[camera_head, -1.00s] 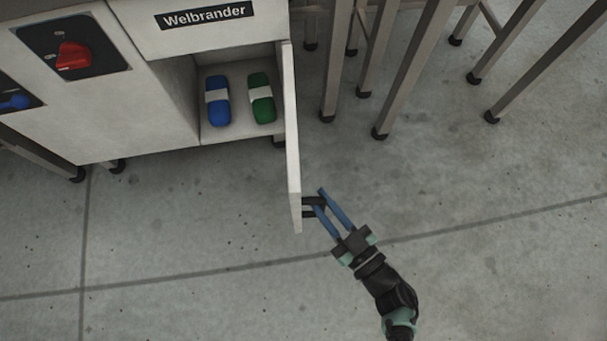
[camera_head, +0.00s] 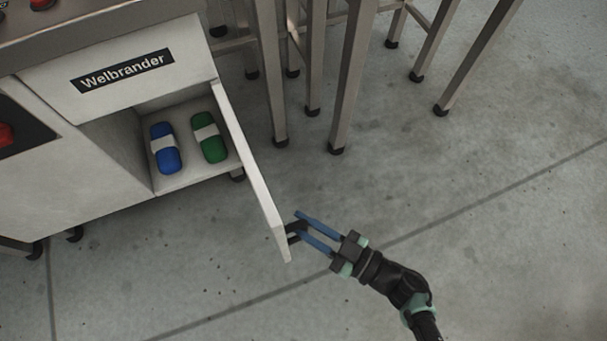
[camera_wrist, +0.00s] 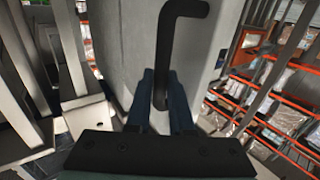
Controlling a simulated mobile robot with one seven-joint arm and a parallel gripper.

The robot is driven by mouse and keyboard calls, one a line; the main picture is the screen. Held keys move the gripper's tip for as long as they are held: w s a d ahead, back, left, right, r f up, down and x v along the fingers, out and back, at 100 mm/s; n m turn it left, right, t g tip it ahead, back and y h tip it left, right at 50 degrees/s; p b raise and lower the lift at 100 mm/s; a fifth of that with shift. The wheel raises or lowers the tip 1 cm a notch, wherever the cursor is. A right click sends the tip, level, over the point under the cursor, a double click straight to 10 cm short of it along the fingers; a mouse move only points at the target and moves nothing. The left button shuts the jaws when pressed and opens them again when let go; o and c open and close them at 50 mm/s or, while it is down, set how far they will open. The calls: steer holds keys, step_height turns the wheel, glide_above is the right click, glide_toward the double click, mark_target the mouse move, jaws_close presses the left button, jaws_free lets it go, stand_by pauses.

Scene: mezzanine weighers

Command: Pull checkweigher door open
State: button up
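The checkweigher door (camera_head: 250,170) is a pale panel standing wide open, swung out from the white cabinet marked "Welbrander" (camera_head: 55,185). Its black handle (camera_head: 295,229) is on the outer face near the free edge. My gripper (camera_head: 299,224) reaches it from the lower right, with one blue finger on each side of the handle bar. In the wrist view the dark handle (camera_wrist: 178,40) runs down between the two fingertips (camera_wrist: 163,95), which look closed on it; the exact contact is partly hidden. The door face (camera_wrist: 125,45) fills the middle behind it.
Inside the cabinet lie a blue pack (camera_head: 165,158) and a green pack (camera_head: 214,148), each with a white band. Several metal stand legs (camera_head: 350,80) are behind the door, to the upper right. The concrete floor (camera_head: 480,200) right of my arm is clear.

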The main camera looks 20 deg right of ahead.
steer(key=o, duration=0.4)
steer(key=shift+w+a, duration=0.1)
steer(key=shift+o, duration=0.2)
steer(key=p+v, duration=0.1)
steer(key=v, duration=1.2)
steer(key=shift+p, duration=0.35)
